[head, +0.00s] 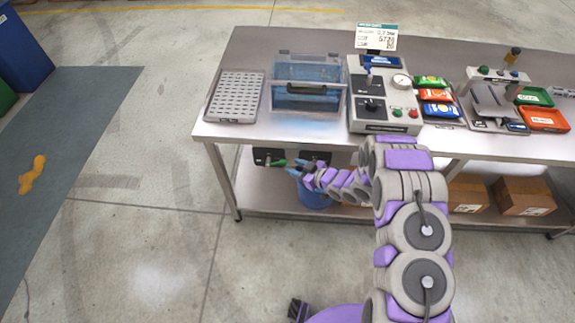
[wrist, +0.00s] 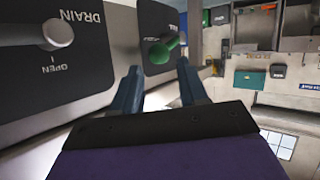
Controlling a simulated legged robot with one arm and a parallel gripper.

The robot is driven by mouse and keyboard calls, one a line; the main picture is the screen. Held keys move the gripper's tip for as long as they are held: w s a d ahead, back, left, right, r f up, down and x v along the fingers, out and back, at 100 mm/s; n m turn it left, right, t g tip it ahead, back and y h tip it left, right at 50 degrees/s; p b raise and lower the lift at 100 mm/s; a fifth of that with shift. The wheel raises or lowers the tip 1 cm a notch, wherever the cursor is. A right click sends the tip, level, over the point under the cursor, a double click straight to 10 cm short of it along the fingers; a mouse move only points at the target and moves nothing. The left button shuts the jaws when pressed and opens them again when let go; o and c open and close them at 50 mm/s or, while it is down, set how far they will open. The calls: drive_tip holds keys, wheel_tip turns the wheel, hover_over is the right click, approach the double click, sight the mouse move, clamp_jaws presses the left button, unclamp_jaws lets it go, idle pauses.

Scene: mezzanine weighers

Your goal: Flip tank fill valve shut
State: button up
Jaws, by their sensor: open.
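The fill valve's green handle (wrist: 163,50) shows in the wrist view on a dark panel (wrist: 158,20) with a partly hidden label. It lies ahead of my gripper (wrist: 160,85), whose two blue fingers are apart with nothing between their tips. Whether the handle touches a finger is unclear. A second dark panel at left, marked DRAIN and OPEN, carries a pale knob (wrist: 58,33). In the head view, my gripper (head: 296,167) is under the table's front edge, next to the green handle (head: 277,162). The clear blue tank (head: 305,85) stands on the table above.
The steel table (head: 245,133) also holds a perforated tray (head: 236,97), a grey control box (head: 357,115) with a gauge and buttons, and colourful packets (head: 433,95). Cardboard boxes (head: 525,197) sit on the lower shelf. A blue bucket (head: 316,199) is below my gripper.

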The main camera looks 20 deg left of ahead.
sight(286, 163)
drive_tip(key=shift+b+x, duration=0.35)
drive_tip(key=shift+x, duration=2.15)
drive_tip(key=shift+w, duration=0.1)
drive_tip(key=shift+c, duration=0.3)
clamp_jaws()
